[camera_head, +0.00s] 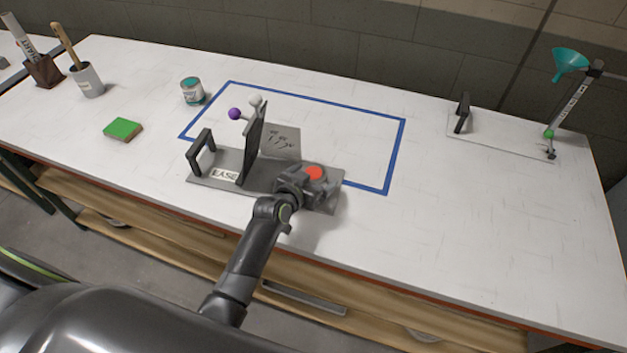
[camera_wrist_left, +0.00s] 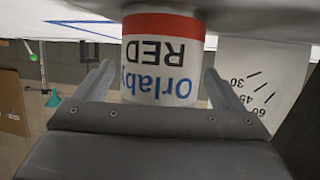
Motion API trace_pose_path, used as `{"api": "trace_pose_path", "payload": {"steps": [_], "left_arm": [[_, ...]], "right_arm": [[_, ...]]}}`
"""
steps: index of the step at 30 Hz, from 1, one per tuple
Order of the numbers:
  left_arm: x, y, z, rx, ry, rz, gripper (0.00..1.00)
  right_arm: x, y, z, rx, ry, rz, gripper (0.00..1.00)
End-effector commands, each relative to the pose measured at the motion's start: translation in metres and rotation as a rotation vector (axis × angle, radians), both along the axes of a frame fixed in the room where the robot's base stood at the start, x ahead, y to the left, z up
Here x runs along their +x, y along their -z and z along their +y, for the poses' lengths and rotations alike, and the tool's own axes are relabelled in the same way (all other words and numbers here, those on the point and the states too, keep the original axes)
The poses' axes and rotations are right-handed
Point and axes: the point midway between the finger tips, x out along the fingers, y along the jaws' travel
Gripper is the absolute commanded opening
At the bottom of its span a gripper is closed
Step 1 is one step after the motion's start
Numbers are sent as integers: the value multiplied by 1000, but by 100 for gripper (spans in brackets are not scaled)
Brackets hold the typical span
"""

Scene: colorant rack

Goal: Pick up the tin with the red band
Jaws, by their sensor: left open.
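The tin with the red band (camera_wrist_left: 160,65) fills the top middle of the left wrist view, upside down there, with "RED" on its white label. In the head view its red top (camera_head: 314,172) shows at the right end of a grey stand (camera_head: 262,172); my gripper hides most of its body. My left gripper (camera_head: 304,188) is open, with one finger on each side of the tin. In the left wrist view the fingers (camera_wrist_left: 160,92) show small gaps to the tin. My right gripper is not in view.
The stand has a black upright plate (camera_head: 253,145) and a handle-like frame (camera_head: 200,155) left of the tin. A teal-topped tin (camera_head: 192,91), a green block (camera_head: 122,129) and a brush cup (camera_head: 87,80) stand farther left. The table to the right is mostly clear, up to a funnel stand (camera_head: 570,105).

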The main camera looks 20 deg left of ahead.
Motion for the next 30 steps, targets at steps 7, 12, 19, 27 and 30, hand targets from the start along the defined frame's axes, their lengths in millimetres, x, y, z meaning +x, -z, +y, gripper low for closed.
{"api": "trace_pose_path", "payload": {"steps": [7, 12, 19, 27, 30], "left_arm": [[0, 0, 0, 0, 0, 0, 87], [0, 0, 0, 0, 0, 0, 65], [0, 0, 0, 0, 0, -1, 37], [1, -4, 0, 0, 0, -2, 37], [1, -15, 0, -1, 1, -5, 37]], "right_arm": [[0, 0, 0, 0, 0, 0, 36], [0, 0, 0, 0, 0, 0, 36], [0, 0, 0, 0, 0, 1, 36], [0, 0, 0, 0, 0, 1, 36], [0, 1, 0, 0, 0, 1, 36]]}}
